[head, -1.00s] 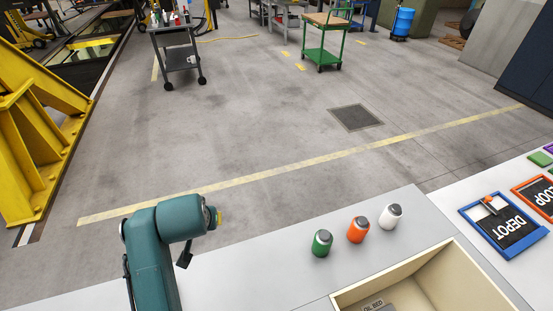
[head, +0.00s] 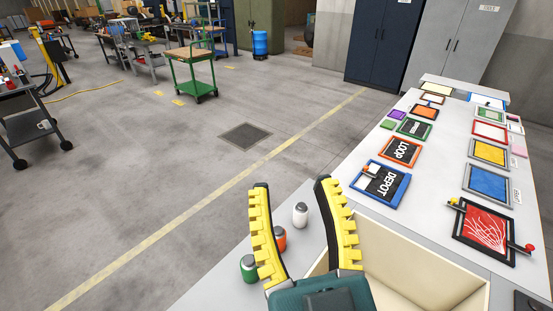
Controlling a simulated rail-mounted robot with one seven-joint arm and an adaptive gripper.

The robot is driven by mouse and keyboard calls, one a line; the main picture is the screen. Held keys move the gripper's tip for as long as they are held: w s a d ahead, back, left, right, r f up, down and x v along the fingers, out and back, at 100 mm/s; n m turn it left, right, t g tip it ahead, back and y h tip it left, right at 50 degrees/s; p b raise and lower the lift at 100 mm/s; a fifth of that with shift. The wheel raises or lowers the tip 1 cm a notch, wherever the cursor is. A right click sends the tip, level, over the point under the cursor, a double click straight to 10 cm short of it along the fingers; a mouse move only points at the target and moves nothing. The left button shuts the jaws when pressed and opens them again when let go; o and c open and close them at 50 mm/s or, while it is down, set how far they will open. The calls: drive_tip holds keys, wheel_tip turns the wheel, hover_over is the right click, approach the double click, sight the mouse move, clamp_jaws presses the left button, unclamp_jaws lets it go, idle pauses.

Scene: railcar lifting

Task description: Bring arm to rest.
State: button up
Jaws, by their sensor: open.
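My gripper (head: 292,184) is in the lower middle of the head view, with its two yellow-and-black fingers spread apart and pointing up and away. It is open and nothing is between the fingers. The fingers appear in front of the grey worktop's left edge. A white bottle (head: 300,215) shows between the fingers, beyond them. An orange bottle (head: 280,239) and a green bottle (head: 248,267) stand by the left finger, partly covered by it. The rest of my arm is mostly out of view.
A cream open bin (head: 425,268) lies right of my gripper. Framed boards, including DEPOT (head: 381,184) and LOOP (head: 400,152), lie on the white table. A red board (head: 484,236) is at the right.

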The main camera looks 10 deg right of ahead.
wheel_tip(320, 180, up, 28)
drive_tip(key=p, duration=2.6)
drive_tip(key=shift+f, duration=0.2)
